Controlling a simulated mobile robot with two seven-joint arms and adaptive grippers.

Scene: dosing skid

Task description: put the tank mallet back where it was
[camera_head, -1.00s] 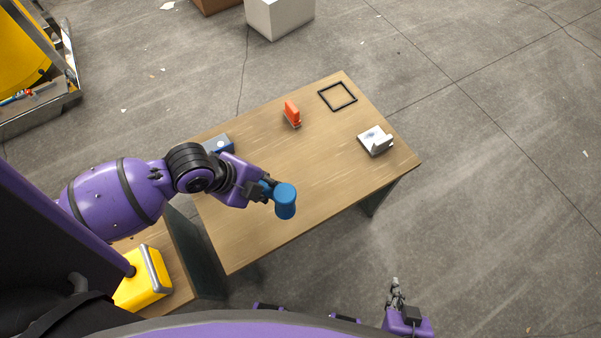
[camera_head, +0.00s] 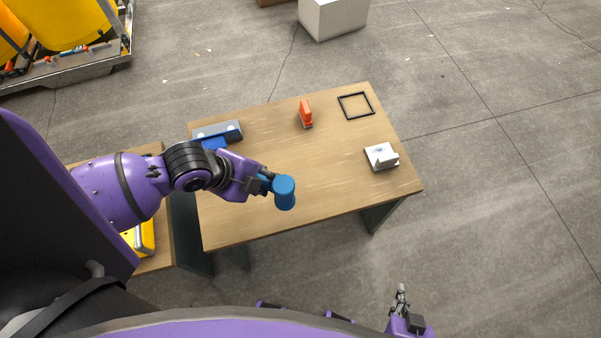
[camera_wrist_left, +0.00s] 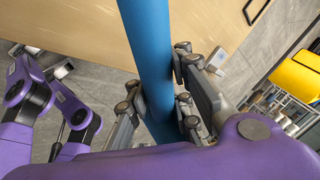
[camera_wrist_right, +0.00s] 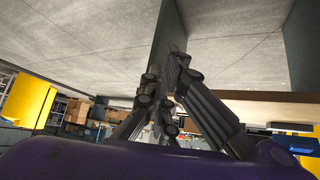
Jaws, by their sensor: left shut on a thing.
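The blue mallet (camera_head: 284,193) is held up over the near part of the wooden table, with its round blue head toward the head camera. My left gripper (camera_head: 266,184) is shut on its blue handle, which also shows between the fingers in the left wrist view (camera_wrist_left: 150,60). My right gripper (camera_head: 401,296) is at the bottom right, off the table and empty. In the right wrist view its fingers (camera_wrist_right: 163,85) look closed together.
On the wooden table (camera_head: 240,225) are a black square outline (camera_head: 356,105), an orange-red item (camera_head: 305,113), a white holder-like item (camera_head: 381,157) and a grey-blue box (camera_head: 217,133). The table's middle is clear. A yellow case (camera_head: 143,237) sits on a side surface at left.

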